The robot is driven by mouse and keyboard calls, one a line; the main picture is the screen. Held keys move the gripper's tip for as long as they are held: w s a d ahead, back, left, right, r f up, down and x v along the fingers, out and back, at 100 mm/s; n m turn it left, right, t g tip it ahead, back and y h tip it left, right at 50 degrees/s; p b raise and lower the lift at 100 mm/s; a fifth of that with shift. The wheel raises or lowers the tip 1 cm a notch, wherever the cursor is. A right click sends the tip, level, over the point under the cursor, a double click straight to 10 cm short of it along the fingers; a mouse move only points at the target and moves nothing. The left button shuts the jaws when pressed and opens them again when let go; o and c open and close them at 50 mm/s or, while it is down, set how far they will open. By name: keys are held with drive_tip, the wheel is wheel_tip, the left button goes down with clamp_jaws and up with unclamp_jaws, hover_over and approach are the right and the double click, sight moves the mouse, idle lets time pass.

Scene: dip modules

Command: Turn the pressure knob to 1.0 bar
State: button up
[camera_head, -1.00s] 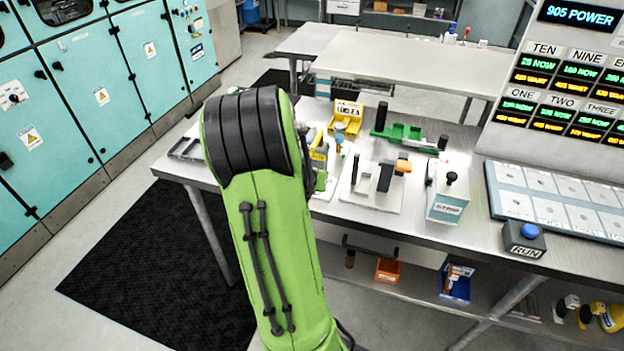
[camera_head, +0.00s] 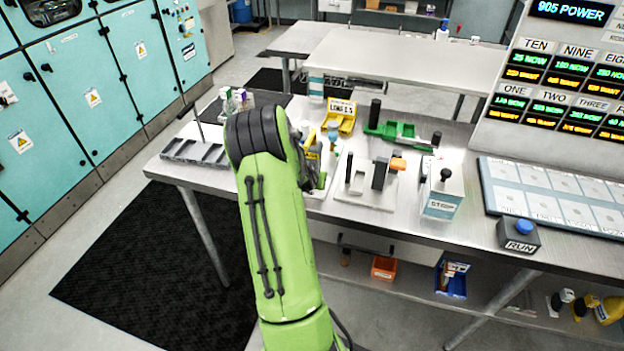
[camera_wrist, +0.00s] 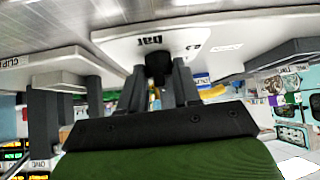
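In the wrist view a pale panel (camera_wrist: 205,42) carries the label "bar", which appears inverted. A dark knob (camera_wrist: 158,66) sticks out of it below the label. My gripper (camera_wrist: 159,76) points at the panel with its two dark fingers apart, one on each side of the knob. I cannot tell whether the fingers touch it. The knob's pointer and setting are not readable. In the head view my green arm covers the gripper and the knob.
On the steel table (camera_head: 420,235) stand a yellow bin (camera_head: 341,116), a green fixture (camera_head: 400,133), a pale block fixture (camera_head: 365,190), a STOP box (camera_head: 442,192) and a RUN button box (camera_head: 518,236). A dark slotted tray (camera_head: 193,152) lies at the left.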

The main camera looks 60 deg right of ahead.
clamp_jaws()
drive_tip(key=shift+s+d+f+n+t+b, duration=0.15)
drive_tip(key=shift+n+t+b, duration=0.2)
drive_tip(key=shift+b, duration=0.2)
drive_tip(key=n+t+b, duration=0.1)
drive_tip(key=n+t+y+b, duration=0.1)
drive_tip(key=n+b, duration=0.1)
drive_tip(key=shift+s+f+b, duration=0.15)
drive_tip(key=shift+b, duration=0.15)
drive_tip(key=shift+r+n+t+y+b, duration=0.25)
drive_tip(key=shift+n+t+y+b, duration=0.35)
drive_tip(key=shift+n, duration=0.35)
drive_tip(key=o, duration=0.5)
unclamp_jaws()
drive_tip(key=shift+o, duration=0.2)
